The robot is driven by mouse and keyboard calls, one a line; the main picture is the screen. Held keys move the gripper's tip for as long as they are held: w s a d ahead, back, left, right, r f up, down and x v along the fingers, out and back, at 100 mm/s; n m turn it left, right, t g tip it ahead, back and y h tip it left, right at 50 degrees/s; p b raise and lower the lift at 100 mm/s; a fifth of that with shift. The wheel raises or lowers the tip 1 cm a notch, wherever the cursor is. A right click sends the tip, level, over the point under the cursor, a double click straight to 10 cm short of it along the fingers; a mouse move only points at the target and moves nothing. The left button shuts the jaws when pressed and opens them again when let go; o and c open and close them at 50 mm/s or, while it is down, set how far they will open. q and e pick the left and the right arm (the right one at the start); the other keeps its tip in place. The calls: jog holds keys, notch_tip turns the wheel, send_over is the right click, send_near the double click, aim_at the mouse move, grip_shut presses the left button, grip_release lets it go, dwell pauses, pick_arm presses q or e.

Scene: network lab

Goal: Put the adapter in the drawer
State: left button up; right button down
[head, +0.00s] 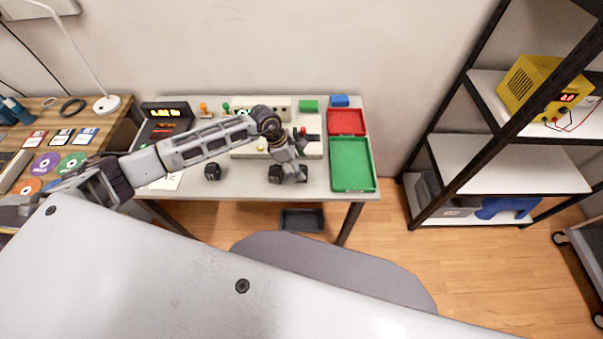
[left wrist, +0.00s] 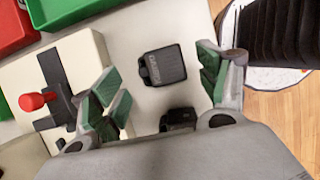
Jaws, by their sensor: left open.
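A small black block with pale lettering (left wrist: 163,68), which may be the adapter, lies on the grey table (head: 318,187). In the left wrist view it sits between the spread fingers of my left gripper (left wrist: 157,78), with gaps on both sides. A second dark block (left wrist: 178,119) is partly hidden by the gripper body. In the head view, one dark block (head: 274,173) is beside my left gripper (head: 296,176), and another (head: 212,172) stands further left. My left gripper is open and empty. A dark open box (head: 302,219), possibly the drawer, shows below the table's front edge.
A green tray (head: 353,165) and red tray (head: 346,122) are at the table's right. A pale box with a red-knobbed lever (left wrist: 33,101) stands close to the left gripper's finger. A grey chair (head: 335,265) is in front; a shelf (head: 510,163) stands right.

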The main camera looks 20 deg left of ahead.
aim_at(302, 169)
pick_arm(q)
jog(key=shift+p+x, duration=0.45)
jog(key=shift+x, duration=1.8)
jog(key=shift+s+a, duration=0.1)
jog(key=shift+s, duration=0.05)
jog(key=c, duration=1.3)
jog(key=shift+r, duration=0.1)
jog(key=shift+r+b, duration=0.65)
jog(key=shift+r, duration=4.25)
